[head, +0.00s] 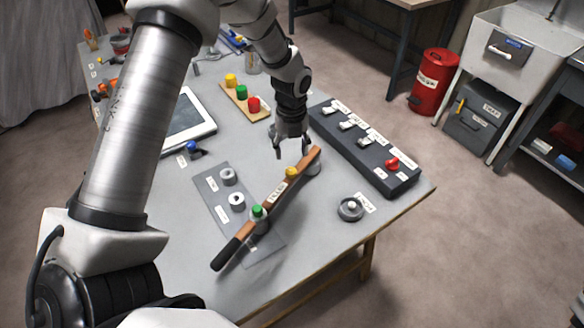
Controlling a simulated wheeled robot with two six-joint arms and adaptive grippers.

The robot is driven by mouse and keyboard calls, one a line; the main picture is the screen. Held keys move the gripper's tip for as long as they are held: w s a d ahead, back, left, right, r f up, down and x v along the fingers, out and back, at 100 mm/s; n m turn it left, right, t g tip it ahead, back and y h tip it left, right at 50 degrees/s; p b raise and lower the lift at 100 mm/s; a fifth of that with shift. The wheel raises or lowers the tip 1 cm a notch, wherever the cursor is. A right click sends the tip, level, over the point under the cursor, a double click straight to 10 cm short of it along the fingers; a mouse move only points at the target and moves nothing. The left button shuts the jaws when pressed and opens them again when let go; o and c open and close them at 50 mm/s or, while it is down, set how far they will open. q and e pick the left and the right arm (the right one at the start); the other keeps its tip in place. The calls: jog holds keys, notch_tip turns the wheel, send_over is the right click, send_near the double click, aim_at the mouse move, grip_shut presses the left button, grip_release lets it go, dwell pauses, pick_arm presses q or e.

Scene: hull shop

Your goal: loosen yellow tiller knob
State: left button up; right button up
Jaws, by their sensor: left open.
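The wooden tiller (270,205) with a black grip lies diagonally across the grey table. The yellow tiller knob (292,173) sits on the tiller's upper half. A green knob (257,211) stands lower down on it, above a round grey base. My left gripper (291,154) is open and points down just above and behind the yellow knob, near the tiller's far end. It appears empty, and I cannot tell whether it touches anything. My right gripper is not in view.
A dark switch panel (376,163) with a red knob lies right of the tiller. A round grey part (350,208) sits near the right edge. A board with yellow, green and red knobs (235,94) and a tablet (187,122) are further back.

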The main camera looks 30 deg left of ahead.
aim_at(291, 171)
pick_arm(q)
jog(key=shift+s+f, duration=0.1)
jog(key=shift+f, duration=0.3)
notch_tip(291, 171, down, 6)
jog(key=shift+a+f+p, duration=0.1)
jog(key=shift+a+p, duration=0.05)
jog(key=shift+p, duration=0.95)
jog(key=shift+f, duration=0.4)
grip_shut()
